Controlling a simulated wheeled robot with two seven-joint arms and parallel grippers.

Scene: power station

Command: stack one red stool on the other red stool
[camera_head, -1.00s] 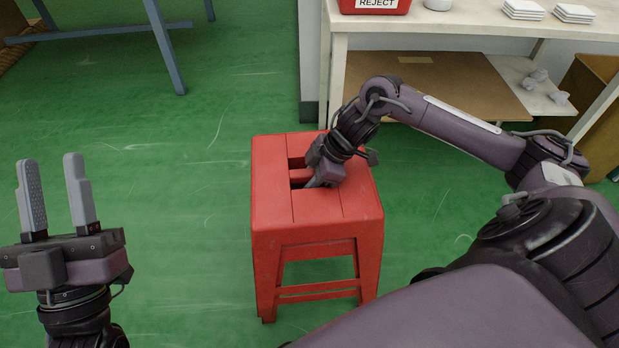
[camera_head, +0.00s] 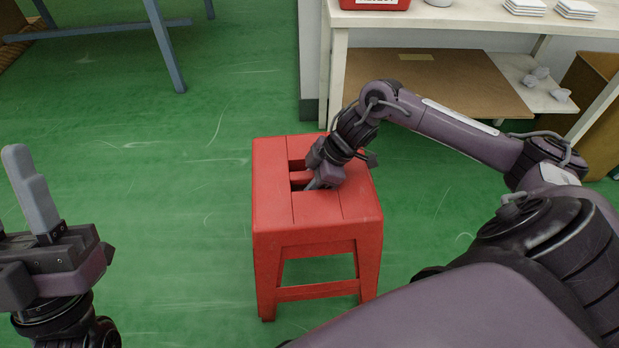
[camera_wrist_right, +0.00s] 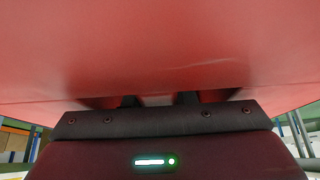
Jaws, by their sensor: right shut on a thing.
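One red stool (camera_head: 275,215) stands upright in the middle of the head view, with a slotted top and splayed legs. A second red stool cannot be made out; I cannot tell whether one is hidden beneath it. My right gripper (camera_head: 312,186) reaches down into the slot in the stool's top and is shut on it; its fingertips are mostly hidden. In the right wrist view the red stool surface (camera_wrist_right: 160,45) fills the upper part, close to the gripper. My left gripper (camera_head: 28,165) is at the left edge, empty, its fingers pointing up, apart and seen nearly side-on.
A white table (camera_head: 450,25) with a lower shelf stands behind the stool, carrying a red reject bin (camera_head: 374,4) and white plates (camera_head: 576,9). A blue-legged table (camera_head: 165,45) is at the back left. Green floor is clear left of the stool.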

